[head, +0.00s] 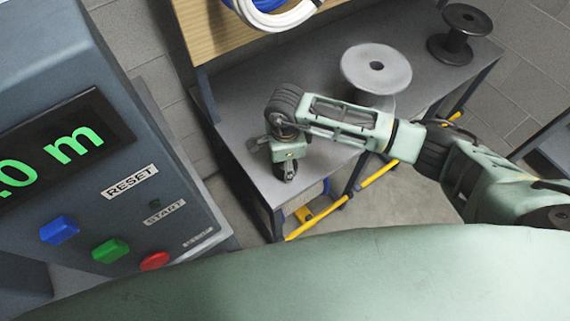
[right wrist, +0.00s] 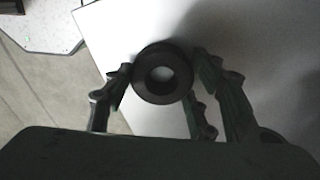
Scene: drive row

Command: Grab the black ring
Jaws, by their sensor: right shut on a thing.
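The black ring (right wrist: 144,88) shows in the right wrist view as a dark round ring with a pale hole, over the grey bench top. My right gripper (right wrist: 163,90) has its fingers on either side of the ring and is shut on it. In the head view my right gripper (head: 287,172) points down at the near left end of the grey bench; the ring is hardly to be made out there. My left gripper is not in view.
A grey spool (head: 376,68) and a black spool (head: 460,35) stand on the bench (head: 236,105). Blue and white cable coils (head: 278,14) hang on a wooden board. A machine with a display (head: 60,142) and coloured buttons fills the left.

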